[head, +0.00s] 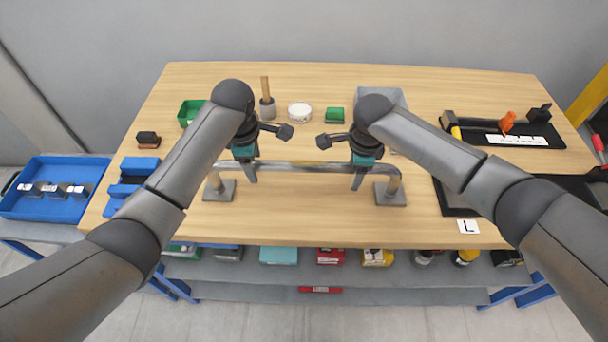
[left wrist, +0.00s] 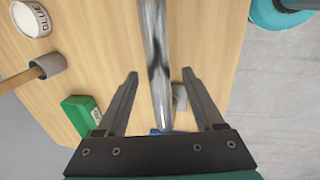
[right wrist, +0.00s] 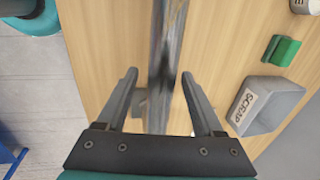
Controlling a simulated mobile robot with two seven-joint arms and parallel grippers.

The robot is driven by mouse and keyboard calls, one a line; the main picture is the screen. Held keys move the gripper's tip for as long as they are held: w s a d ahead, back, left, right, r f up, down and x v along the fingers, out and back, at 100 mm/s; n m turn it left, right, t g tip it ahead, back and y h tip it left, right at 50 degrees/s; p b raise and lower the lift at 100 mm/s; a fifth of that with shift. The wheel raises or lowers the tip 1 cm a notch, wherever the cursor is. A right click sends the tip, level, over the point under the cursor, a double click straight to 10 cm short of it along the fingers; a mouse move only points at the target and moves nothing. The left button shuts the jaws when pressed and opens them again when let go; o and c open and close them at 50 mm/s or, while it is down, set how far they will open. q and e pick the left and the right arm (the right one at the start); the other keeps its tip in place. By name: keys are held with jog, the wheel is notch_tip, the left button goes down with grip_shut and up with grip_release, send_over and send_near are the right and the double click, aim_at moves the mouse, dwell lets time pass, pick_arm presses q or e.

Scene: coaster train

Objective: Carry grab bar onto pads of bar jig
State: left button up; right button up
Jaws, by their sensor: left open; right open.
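The grab bar (head: 290,167) is a long shiny metal rod lying left to right across the middle of the table, with bent ends.
A blue tray (head: 60,205) sits left. Black trays (head: 545,137) and an L card (head: 468,227) lie right.

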pick_arm(q)
jog(key=shift+w+f, duration=0.2)
jog(key=shift+f, duration=0.75)
pick_arm(e)
jog(key=shift+w+f, duration=0.2)
jog(key=shift+f, duration=0.75)
pick_arm(q)
grip_shut()
pick_arm(e)
grip_shut()
pick_arm(q)
jog(key=shift+w+r, duration=0.1)
jog(key=shift+r, duration=0.1)
pick_arm(e)
jog(key=shift+w+r, duration=0.1)
jog(key=shift+r, duration=0.1)
